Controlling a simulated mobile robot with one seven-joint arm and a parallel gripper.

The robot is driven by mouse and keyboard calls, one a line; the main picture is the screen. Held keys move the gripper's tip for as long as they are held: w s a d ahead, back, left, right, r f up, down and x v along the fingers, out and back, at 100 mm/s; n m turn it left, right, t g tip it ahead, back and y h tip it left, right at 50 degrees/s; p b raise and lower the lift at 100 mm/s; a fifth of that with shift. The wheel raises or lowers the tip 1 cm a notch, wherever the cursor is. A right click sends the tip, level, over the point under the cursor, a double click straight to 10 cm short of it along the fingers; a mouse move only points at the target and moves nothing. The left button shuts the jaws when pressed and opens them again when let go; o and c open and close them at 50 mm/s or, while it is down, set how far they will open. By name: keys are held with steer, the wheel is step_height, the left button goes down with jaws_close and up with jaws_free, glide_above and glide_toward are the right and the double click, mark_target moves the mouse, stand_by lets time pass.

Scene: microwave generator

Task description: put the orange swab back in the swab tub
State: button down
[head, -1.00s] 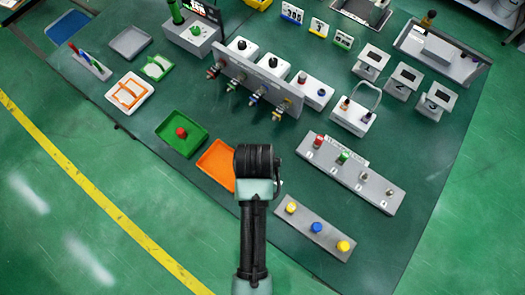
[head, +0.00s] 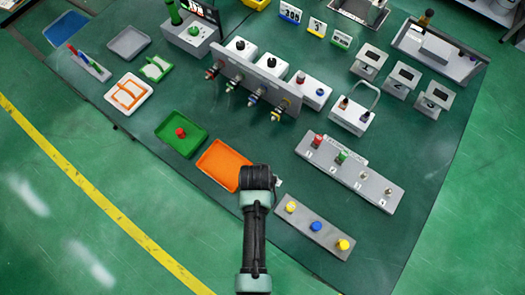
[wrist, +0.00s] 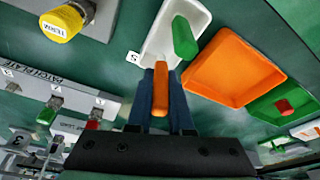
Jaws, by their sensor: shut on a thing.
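The orange swab (wrist: 160,92) stands between the blue fingers of my gripper (wrist: 161,80), which is shut on it, in the wrist view. A white tub (wrist: 160,42), with a small tag marked S at its edge, lies just beyond the fingertips. A green swab (wrist: 184,38) is in that tub. The orange swab's tip overlaps the tub's near end in this view; I cannot tell whether they touch. In the head view my dark wrist (head: 258,178) hides the fingers, the orange swab and most of the tub.
An orange tray (head: 222,163) and a green tray (head: 182,134) with a red knob lie left of my wrist. A grey strip (head: 313,226) with yellow and blue buttons lies to the right. A longer grey panel (head: 350,174) stands behind it.

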steer(key=shift+f+b, duration=0.4)
steer(key=shift+f, duration=0.15)
steer(key=c, duration=0.8)
jaws_free()
